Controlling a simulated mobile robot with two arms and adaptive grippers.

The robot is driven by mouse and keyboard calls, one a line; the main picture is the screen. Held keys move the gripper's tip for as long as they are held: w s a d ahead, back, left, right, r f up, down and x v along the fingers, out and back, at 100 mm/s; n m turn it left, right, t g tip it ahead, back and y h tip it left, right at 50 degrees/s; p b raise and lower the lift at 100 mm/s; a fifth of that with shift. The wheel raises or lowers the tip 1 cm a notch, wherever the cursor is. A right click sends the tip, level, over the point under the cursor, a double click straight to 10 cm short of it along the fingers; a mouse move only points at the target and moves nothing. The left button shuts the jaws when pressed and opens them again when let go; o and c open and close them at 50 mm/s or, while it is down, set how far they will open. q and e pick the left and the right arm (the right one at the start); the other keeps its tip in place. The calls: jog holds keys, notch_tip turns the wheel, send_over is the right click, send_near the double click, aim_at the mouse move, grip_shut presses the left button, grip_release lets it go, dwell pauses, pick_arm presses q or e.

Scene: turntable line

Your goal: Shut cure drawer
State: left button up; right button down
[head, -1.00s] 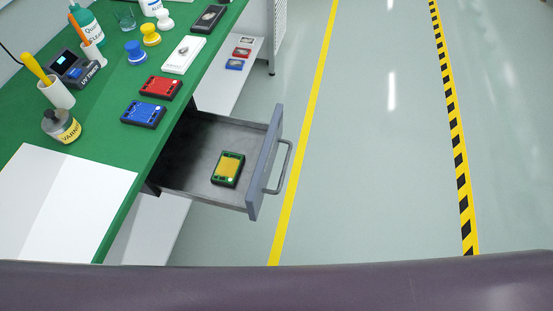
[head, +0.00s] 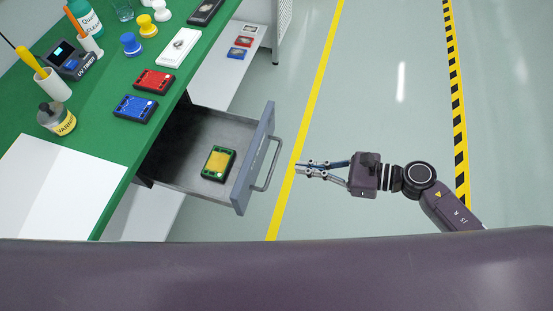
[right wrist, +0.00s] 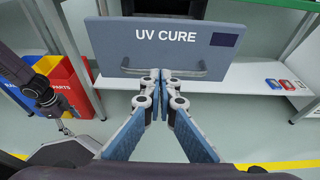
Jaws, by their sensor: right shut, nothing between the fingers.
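The cure drawer (head: 200,178) stands pulled out from under the green-topped bench in the head view. A green-and-yellow piece (head: 218,163) lies inside it. Its blue-grey front, lettered UV CURE, also shows in the right wrist view (right wrist: 165,58). The bar handle (head: 272,165) is on the outer face. My right gripper (head: 297,167) is shut and empty, to the right of the handle and apart from it. In the right wrist view its fingers (right wrist: 160,76) point at the drawer front, near the handle's middle. My left arm shows at that view's left edge; its jaws are unclear.
Red (head: 154,81) and blue (head: 135,108) cases lie on the bench (head: 100,125) above the drawer. A low white shelf (head: 222,80) holds small pieces. Red and blue bins (right wrist: 75,88) stand left in the wrist view. The floor right of the drawer is clear.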

aim_at(258, 163)
jog(key=p+x, duration=0.2)
jog(key=x, duration=0.6)
jog(key=shift+w+a, duration=0.1)
jog(key=shift+a, duration=0.3)
pick_arm(q)
jog(key=shift+r, duration=1.2)
pick_arm(e)
jog(key=shift+w+a+f, duration=0.15)
jog(key=shift+a+f, duration=0.1)
jog(key=shift+a, duration=0.35)
pick_arm(q)
jog(key=shift+a, duration=0.1)
pick_arm(e)
jog(key=shift+a, duration=0.1)
